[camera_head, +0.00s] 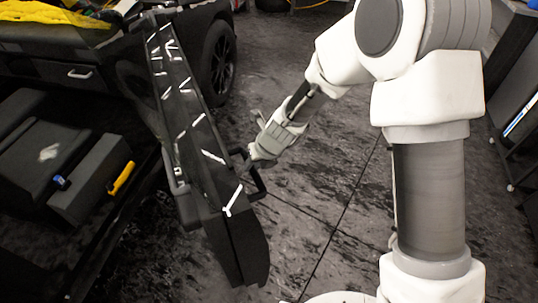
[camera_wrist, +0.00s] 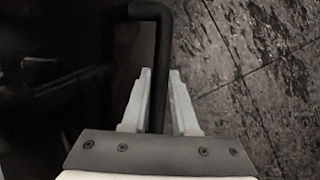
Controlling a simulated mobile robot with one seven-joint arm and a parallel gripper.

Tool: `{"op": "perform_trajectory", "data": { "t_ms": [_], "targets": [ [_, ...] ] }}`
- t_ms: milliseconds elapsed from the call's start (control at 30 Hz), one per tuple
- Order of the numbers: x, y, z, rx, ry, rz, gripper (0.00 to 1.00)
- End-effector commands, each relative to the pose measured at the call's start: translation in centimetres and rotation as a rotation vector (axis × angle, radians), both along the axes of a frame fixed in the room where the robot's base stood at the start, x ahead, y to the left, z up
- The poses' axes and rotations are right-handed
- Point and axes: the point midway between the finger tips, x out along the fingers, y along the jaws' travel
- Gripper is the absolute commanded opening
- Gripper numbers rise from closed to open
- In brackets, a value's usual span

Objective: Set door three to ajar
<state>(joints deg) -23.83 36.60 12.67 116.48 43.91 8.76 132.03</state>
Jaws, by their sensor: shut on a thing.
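The door (camera_head: 195,130) is a long black panel with white marks along its top edge. It stands swung out from the dark vehicle body at an angle. Its black bar handle (camera_head: 260,186) is on the right face near the close end. My gripper (camera_head: 254,158) is at this handle. In the wrist view, the handle (camera_wrist: 163,45) runs between the two pale fingers of my gripper (camera_wrist: 160,75), which is shut on it. The handle bends left at the top of that view. The door number is not readable.
A dark vehicle (camera_head: 60,60) with a wheel (camera_head: 217,62) stands behind the door. Dark boxes (camera_head: 92,178) with a yellow-handled tool (camera_head: 121,178) lie left of the door. The mottled floor (camera_head: 320,200) right of the door is clear. A dark cart (camera_head: 518,130) stands at the right edge.

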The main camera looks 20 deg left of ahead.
Motion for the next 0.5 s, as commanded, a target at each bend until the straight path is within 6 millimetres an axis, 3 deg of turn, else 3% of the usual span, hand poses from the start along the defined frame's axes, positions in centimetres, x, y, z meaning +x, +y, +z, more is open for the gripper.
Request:
{"op": "perform_trajectory", "data": {
  "t_ms": [33,500],
  "targets": [
    [-0.5,1.4,0.8,0.008,-0.013,-0.001,0.00],
    [-6.9,8.6,1.0,0.006,-0.013,-0.108,0.00]
  ]
}}
